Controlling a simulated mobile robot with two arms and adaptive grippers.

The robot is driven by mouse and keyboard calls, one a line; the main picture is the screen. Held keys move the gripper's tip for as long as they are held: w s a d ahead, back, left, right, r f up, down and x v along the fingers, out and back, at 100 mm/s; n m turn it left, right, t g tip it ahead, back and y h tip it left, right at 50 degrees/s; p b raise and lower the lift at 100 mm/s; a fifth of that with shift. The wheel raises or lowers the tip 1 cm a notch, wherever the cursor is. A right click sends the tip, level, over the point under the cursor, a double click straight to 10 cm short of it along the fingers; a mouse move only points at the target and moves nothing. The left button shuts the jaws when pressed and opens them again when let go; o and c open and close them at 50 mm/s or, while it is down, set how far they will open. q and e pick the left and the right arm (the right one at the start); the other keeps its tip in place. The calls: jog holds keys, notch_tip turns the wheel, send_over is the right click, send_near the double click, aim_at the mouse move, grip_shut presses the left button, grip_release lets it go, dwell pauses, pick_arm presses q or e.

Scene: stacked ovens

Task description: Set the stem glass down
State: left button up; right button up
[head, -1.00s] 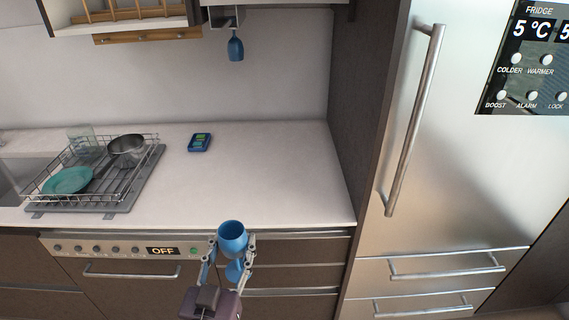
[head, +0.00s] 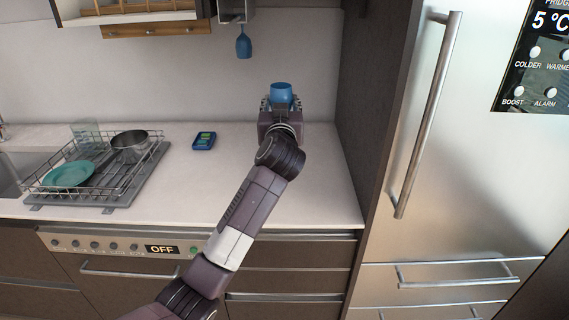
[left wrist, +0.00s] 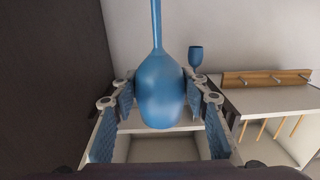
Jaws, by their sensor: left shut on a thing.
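The blue stem glass (head: 281,95) is upright in the head view, bowl up, over the back right of the worktop (head: 240,195). My left gripper (head: 280,106) is shut on it, with my wrist hiding the stem and foot. In the left wrist view, which looks upside down, the fingers (left wrist: 160,88) close around the glass (left wrist: 160,92) at its bowl, and its stem points to the top edge. I cannot tell whether the foot touches the worktop. My right gripper is not in view.
A second blue glass (head: 243,47) hangs under the wall cabinet, left of the held glass. A blue device (head: 204,140) lies on the worktop, left of my arm. A dark side panel (head: 365,110) and the fridge (head: 485,190) stand right.

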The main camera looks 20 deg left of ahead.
pick_arm(q)
jog(key=shift+w+d+r, duration=0.2)
jog(key=shift+w+r, duration=0.05)
jog(key=shift+r, duration=0.2)
jog(key=shift+w+f, duration=0.1)
jog(key=shift+f, duration=0.2)
notch_tip(320, 180, down, 19)
jog(key=b, duration=0.3)
jog(key=shift+b, duration=0.4)
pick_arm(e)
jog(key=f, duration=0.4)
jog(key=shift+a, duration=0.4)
pick_arm(q)
jog(key=o, duration=1.2)
jog(key=shift+f, duration=0.1)
jog(key=shift+o, duration=0.2)
